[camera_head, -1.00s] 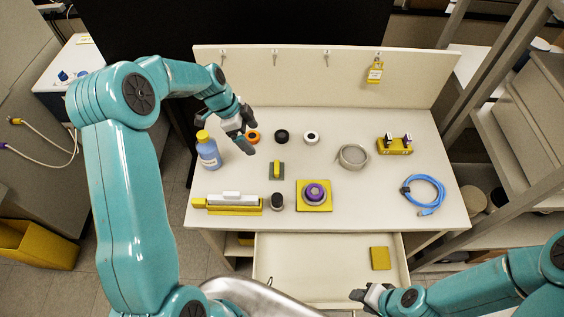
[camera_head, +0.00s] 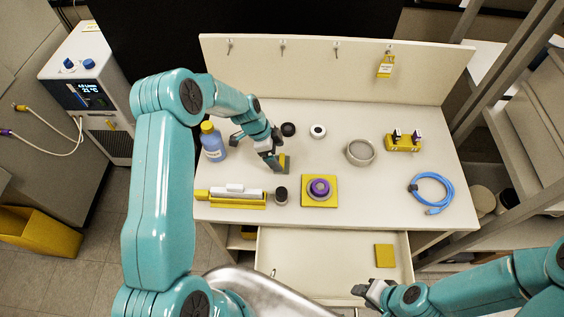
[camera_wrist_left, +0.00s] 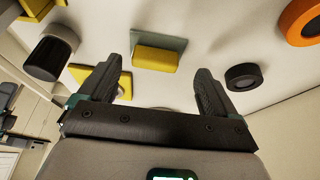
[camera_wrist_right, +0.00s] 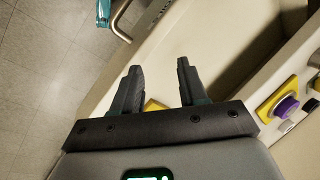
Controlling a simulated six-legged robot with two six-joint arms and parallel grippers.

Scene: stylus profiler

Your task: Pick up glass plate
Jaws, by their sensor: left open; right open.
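The glass plate is a small clear greenish plate with a yellow block on it. It lies flat on the white bench in the left wrist view (camera_wrist_left: 172,42), beyond and between the fingertips. In the head view the plate (camera_head: 285,168) is partly hidden by my left gripper (camera_head: 274,162). My left gripper is open and empty, with its fingers (camera_wrist_left: 158,68) apart and not touching the plate. My right gripper (camera_head: 368,290) is open and empty over the front drawer area; its spread fingers show in the right wrist view (camera_wrist_right: 158,68).
A blue bottle (camera_head: 212,148) stands left of the plate. A black roll (camera_head: 288,129) lies behind it, and an orange roll (camera_wrist_left: 302,20) shows in the left wrist view. A dark cylinder (camera_head: 281,196) and a yellow pad with a purple knob (camera_head: 319,187) are in front. The drawer (camera_head: 320,255) is open.

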